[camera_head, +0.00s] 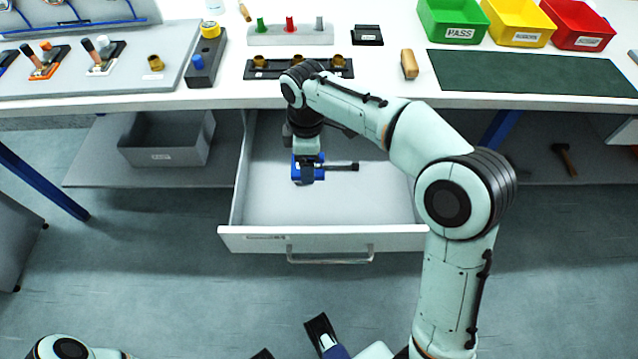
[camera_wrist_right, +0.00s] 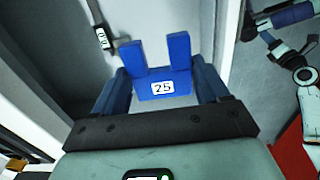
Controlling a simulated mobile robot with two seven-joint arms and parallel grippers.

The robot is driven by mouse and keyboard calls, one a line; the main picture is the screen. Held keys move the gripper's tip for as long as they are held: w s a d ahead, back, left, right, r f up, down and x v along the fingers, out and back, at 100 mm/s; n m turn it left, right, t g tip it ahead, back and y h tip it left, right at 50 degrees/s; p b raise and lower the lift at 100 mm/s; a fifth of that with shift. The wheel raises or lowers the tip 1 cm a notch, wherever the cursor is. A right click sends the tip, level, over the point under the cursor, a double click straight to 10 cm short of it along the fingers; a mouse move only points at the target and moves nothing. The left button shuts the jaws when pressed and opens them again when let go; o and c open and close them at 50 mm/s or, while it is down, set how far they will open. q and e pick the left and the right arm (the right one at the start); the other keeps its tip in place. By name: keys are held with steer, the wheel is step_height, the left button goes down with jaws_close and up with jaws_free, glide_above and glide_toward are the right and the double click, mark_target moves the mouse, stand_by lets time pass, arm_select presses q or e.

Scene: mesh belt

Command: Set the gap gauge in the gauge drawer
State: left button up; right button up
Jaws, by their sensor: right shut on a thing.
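The gap gauge (camera_wrist_right: 164,85) is a blue fork-shaped block with a white "25" label. It also shows in the head view (camera_head: 317,172). My right gripper (camera_head: 307,172) is shut on it and points down inside the gauge drawer (camera_head: 330,240). The drawer is pulled out below the bench, grey inside with a white front. I cannot tell whether the gauge touches the drawer floor. My left gripper (camera_head: 291,339) shows only in part at the bottom edge of the head view, its dark fingertips apart and nothing seen between them.
A dark rod-like thing (camera_head: 343,167) shows in the drawer beside the gauge. The drawer floor at the right is clear. The bench top (camera_head: 380,95) overhangs the drawer's back. A grey bin (camera_head: 165,150) stands on the shelf at left. The drawer handle (camera_head: 330,258) juts forward.

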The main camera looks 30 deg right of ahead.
steer(key=b, duration=0.3)
glide_toward(311, 208)
arm_select(q)
steer(key=shift+t+y, duration=0.3)
steer(key=shift+t, duration=0.4)
steer(key=shift+w+a+f+b, duration=0.3)
steer(key=shift+w+f, duration=0.55)
steer(key=shift+f, duration=0.2)
steer(key=shift+w+a+f+b, duration=0.15)
steer(key=shift+w+a+f, duration=0.1)
steer(key=shift+w+f, duration=0.7)
arm_select(e)
steer(key=shift+f, duration=3.2)
arm_select(q)
steer(key=shift+s+f, duration=0.1)
arm_select(e)
steer(key=shift+f, duration=0.15)
steer(key=o, duration=1.3)
steer(key=shift+c, duration=0.2)
steer(key=shift+r, duration=0.5)
arm_select(q)
steer(key=shift+g, duration=0.5)
steer(key=s+r+p, duration=0.1)
steer(key=s+d+r+p, duration=0.1)
steer(key=s+r, duration=0.1)
steer(key=shift+p, duration=0.4)
arm_select(e)
step_height(311, 208, up, 11)
steer(key=shift+r, duration=0.2)
steer(key=shift+a, duration=0.1)
